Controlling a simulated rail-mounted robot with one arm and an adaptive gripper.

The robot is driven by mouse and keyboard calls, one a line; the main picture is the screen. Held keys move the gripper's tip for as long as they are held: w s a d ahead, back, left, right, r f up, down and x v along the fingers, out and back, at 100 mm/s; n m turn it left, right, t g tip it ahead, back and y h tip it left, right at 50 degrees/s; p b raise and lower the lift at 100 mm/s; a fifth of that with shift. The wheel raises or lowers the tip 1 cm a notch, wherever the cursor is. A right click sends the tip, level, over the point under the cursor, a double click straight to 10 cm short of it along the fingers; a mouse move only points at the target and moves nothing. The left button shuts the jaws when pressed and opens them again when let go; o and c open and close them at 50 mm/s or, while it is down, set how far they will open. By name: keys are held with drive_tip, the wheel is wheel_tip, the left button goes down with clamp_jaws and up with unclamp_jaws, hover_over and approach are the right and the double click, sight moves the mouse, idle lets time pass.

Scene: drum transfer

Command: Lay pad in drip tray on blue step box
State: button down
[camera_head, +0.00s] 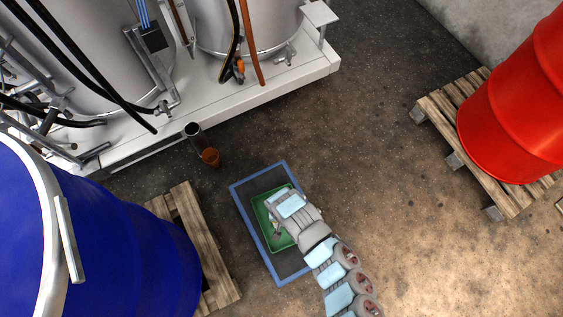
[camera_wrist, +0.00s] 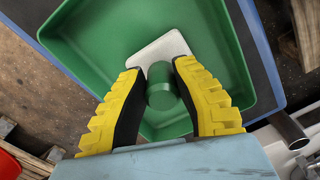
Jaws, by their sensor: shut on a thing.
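The green drip tray (camera_head: 264,225) lies on the blue-edged step box (camera_head: 248,188), whose top is dark. The tray (camera_wrist: 85,42) and the box's blue edge (camera_wrist: 265,50) also show in the wrist view. My gripper (camera_wrist: 160,72) points down over the tray, with its yellow fingers closed around a green cylindrical grip (camera_wrist: 161,92). The white pad (camera_wrist: 160,48) shows beyond this grip, inside the tray's outline. I cannot tell whether the pad touches the tray floor. In the head view my arm hides much of the tray and the pad.
A red drum (camera_head: 515,110) stands on a pallet (camera_head: 440,105) at right. Tanks on a white platform (camera_head: 250,98) are behind.

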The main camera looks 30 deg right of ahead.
drive_tip(key=shift+f, duration=0.1)
drive_tip(key=c, duration=1)
unclamp_jaws()
drive_tip(key=shift+o, duration=0.2)
